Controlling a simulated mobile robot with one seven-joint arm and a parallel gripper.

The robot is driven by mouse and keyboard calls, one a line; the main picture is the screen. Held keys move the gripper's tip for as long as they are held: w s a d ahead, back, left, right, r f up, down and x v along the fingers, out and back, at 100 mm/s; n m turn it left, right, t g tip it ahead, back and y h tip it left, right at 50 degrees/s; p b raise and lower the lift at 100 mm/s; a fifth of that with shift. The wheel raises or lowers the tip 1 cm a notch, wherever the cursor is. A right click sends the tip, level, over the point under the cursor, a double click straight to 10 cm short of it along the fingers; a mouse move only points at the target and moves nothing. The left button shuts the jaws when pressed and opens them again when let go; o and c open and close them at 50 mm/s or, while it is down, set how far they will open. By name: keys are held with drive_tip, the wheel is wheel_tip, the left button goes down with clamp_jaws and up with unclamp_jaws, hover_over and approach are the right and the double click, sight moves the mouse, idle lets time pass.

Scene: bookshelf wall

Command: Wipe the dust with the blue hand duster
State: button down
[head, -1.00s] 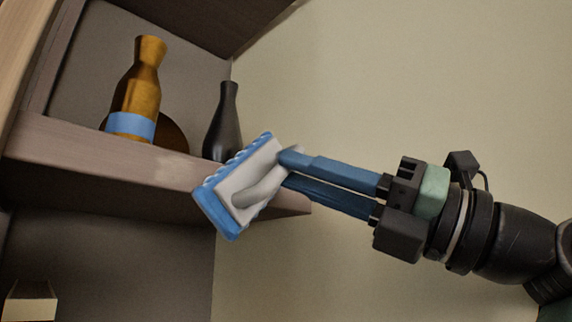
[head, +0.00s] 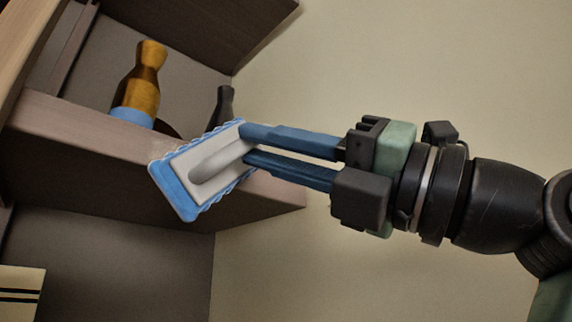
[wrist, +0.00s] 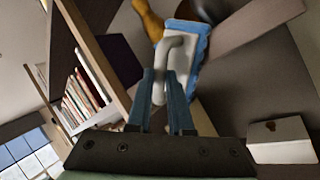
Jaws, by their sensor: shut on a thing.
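The blue hand duster (head: 176,192) has a white back, a grey handle and a blue fringed edge. In the head view it is tilted in front of the shelf's front edge, overlapping it; I cannot tell if it touches. My gripper (head: 247,145) comes from the right with its blue fingers shut on the duster's handle. The wrist view also shows the duster (wrist: 199,55) beyond the fingertips. A faint pale patch on the shelf (head: 85,130) beside the duster may be dust; I cannot tell surely.
An orange-brown vase with a blue band (head: 140,82) stands on the shelf behind the duster. A dark vase (head: 225,103) is mostly hidden by the duster. The wrist view shows books (wrist: 85,92) at left and a pale box (wrist: 281,141) at right. Space right of the shelf is open.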

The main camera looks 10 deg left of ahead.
drive_tip(key=shift+s+a+f+b, duration=0.1)
drive_tip(key=shift+s+a+b, duration=0.5)
drive_tip(key=shift+s+a, duration=0.1)
drive_tip(key=s+a+b, duration=0.2)
drive_tip(key=s+a, duration=0.1)
drive_tip(key=s, duration=0.1)
drive_tip(key=shift+a, duration=0.2)
drive_tip(key=shift+s+d, duration=0.1)
drive_tip(key=shift+s+d+b, duration=0.2)
drive_tip(key=shift+s+d, duration=0.7)
drive_tip(key=shift+d, duration=0.25)
drive_tip(key=shift+s+d+b, duration=0.15)
drive_tip(key=shift+s+d, duration=0.75)
drive_tip(key=shift+d, duration=0.2)
drive_tip(key=shift+s+d, duration=0.9)
drive_tip(key=shift+d, duration=0.3)
